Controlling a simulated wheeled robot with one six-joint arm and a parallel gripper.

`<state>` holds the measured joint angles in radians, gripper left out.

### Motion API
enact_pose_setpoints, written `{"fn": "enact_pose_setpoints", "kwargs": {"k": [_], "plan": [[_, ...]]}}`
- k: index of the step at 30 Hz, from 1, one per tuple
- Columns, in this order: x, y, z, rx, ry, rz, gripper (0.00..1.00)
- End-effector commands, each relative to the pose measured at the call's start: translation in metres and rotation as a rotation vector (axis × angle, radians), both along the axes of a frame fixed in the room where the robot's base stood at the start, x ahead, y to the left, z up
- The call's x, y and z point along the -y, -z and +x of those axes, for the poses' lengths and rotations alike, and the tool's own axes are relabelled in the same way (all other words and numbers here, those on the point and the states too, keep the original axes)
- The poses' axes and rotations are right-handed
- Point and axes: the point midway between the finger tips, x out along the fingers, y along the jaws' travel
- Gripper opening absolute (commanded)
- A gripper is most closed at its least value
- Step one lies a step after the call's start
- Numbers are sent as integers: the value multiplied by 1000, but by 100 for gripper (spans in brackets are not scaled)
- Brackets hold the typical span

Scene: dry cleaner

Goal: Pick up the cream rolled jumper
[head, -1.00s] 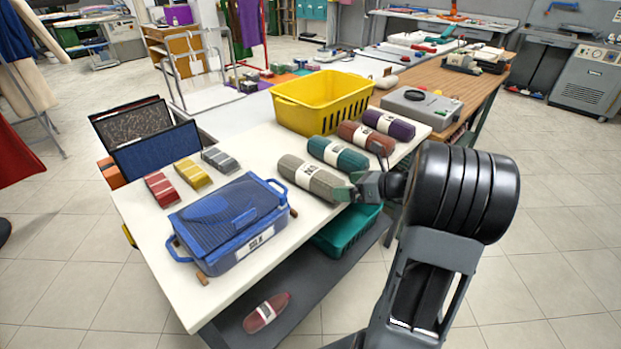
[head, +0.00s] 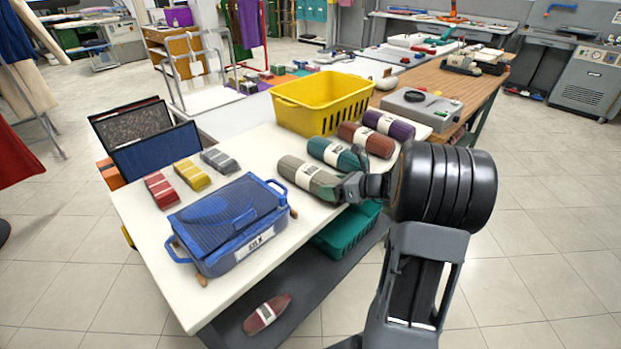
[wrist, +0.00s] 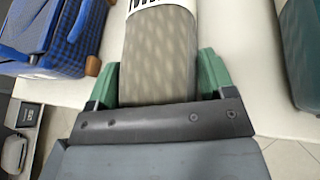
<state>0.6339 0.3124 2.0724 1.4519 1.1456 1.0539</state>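The rolled jumper that best fits "cream" is a grey-beige roll with a white band (head: 299,173). It lies on the white table, at the near end of a row of rolls. In the wrist view its patterned end (wrist: 158,60) runs between my gripper's green fingers. My gripper (head: 328,187) is at the roll's right end in the head view, with one finger on each side of the roll. In the wrist view the gripper (wrist: 158,88) is open around the roll, with the fingers very close to its sides. Firm contact is not visible.
A teal roll (head: 335,154), a rust roll (head: 365,139) and a purple roll (head: 389,125) lie behind it. A blue bag (head: 230,222) sits to the left, a yellow basket (head: 322,101) behind. A teal crate (head: 345,232) is below the table edge.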

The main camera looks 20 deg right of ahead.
Motion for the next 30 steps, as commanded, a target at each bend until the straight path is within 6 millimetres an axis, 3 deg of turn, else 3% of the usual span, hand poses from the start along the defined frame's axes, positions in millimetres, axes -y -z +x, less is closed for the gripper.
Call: {"fn": "enact_pose_setpoints", "kwargs": {"k": [11, 23, 30], "plan": [[0, -1, 0, 2, 0, 0, 39], [0, -10, 0, 3, 0, -1, 39], [1, -48, 1, 7, -1, -5, 39]]}}
